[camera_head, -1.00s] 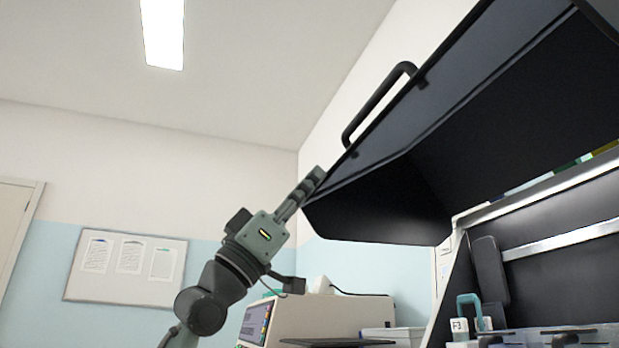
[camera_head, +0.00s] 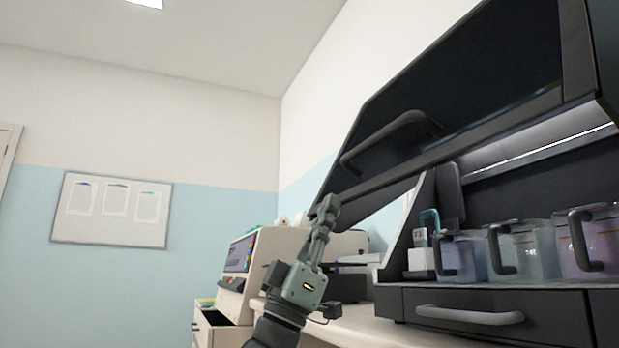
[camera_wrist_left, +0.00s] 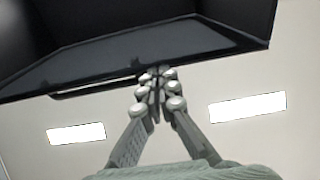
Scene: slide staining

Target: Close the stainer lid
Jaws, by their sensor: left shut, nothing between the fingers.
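The stainer lid (camera_head: 455,85) is a dark hinged cover with a black bar handle (camera_head: 385,140). It is tilted, partly lowered over the stainer (camera_head: 455,300), with a gap still open below its front edge. My left gripper (camera_head: 328,205) is shut and empty, its fingertips at the lid's lower left front corner, seemingly against it. In the left wrist view the shut fingers (camera_wrist_left: 155,80) point up at the lid's edge (camera_wrist_left: 110,75); whether they touch cannot be told for sure. My right gripper is not in view.
Several clear staining jars with dark handles (camera_head: 520,245) stand inside the stainer under the lid. A drawer with a pale handle (camera_head: 470,315) is below. A beige instrument (camera_head: 265,250) stands on the counter behind my left arm.

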